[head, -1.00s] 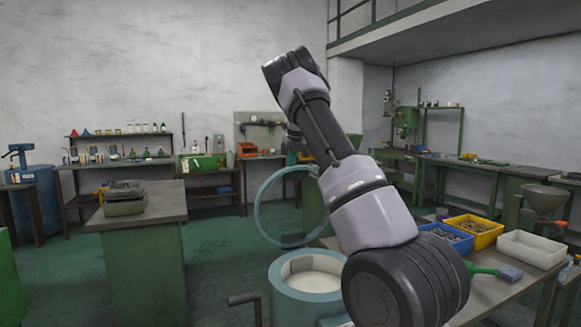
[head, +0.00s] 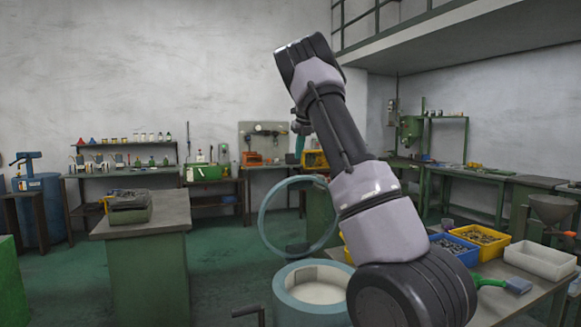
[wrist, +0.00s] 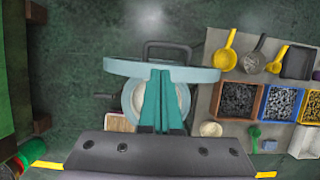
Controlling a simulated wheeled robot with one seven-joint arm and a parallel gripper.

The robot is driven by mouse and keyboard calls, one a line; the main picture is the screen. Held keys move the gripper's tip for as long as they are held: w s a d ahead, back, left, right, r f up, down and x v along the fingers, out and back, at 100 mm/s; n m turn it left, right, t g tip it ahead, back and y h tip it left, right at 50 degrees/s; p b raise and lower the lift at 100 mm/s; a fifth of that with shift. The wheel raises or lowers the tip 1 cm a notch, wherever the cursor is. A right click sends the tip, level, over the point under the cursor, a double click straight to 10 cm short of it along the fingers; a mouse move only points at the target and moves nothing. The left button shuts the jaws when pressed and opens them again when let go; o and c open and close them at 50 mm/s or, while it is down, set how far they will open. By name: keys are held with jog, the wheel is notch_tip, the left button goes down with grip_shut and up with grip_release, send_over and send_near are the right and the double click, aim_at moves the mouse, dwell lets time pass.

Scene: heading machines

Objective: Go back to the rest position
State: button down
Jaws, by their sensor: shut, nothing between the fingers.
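My gripper (wrist: 160,103) shows in the wrist view as two teal fingers lying together, shut and empty. They point down over a round teal-rimmed machine with a pale inside. In the head view my arm rises from the lower right and bends at the top, and it mostly hides my gripper. The machine (head: 284,300) stands at the lower middle there, with its round teal lid (head: 262,215) raised upright behind it. In the wrist view the lid (wrist: 118,68) is seen edge-on, close by the fingers. Whether they touch it I cannot tell.
A table at the right holds a blue bin (head: 462,252), a yellow bin (head: 497,255), a white tray (head: 540,262) and a green brush (head: 493,281). A green cabinet (head: 150,270) stands at left. Green floor (head: 220,270) is clear between cabinet and machine.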

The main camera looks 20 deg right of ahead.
jog(key=shift+s+r, duration=0.15)
jog(key=shift+r, duration=0.05)
jog(key=s+a+r+n+t+y, duration=0.15)
jog(key=s+a+r+n, duration=0.25)
jog(key=s+n, duration=0.6)
jog(key=s+a+r+n+y, duration=0.25)
jog(key=s+n, duration=0.25)
jog(key=s, duration=0.8)
jog(key=s+a+f+n, duration=0.2)
jog(key=s+a+n, duration=0.1)
jog(key=s+n, duration=0.2)
jog(key=s+a+f+n+t+h, duration=0.1)
jog(key=s+a+f+n, duration=0.1)
jog(key=s+n, duration=0.4)
jog(key=s+a+f+n+h, duration=0.1)
jog(key=s+a+n, duration=0.3)
jog(key=s, duration=0.7)
jog(key=shift+s+a+f+n, duration=0.2)
jog(key=shift+a+f+n, duration=0.15)
jog(key=shift+f+n, duration=0.35)
jog(key=shift+a, duration=0.1)
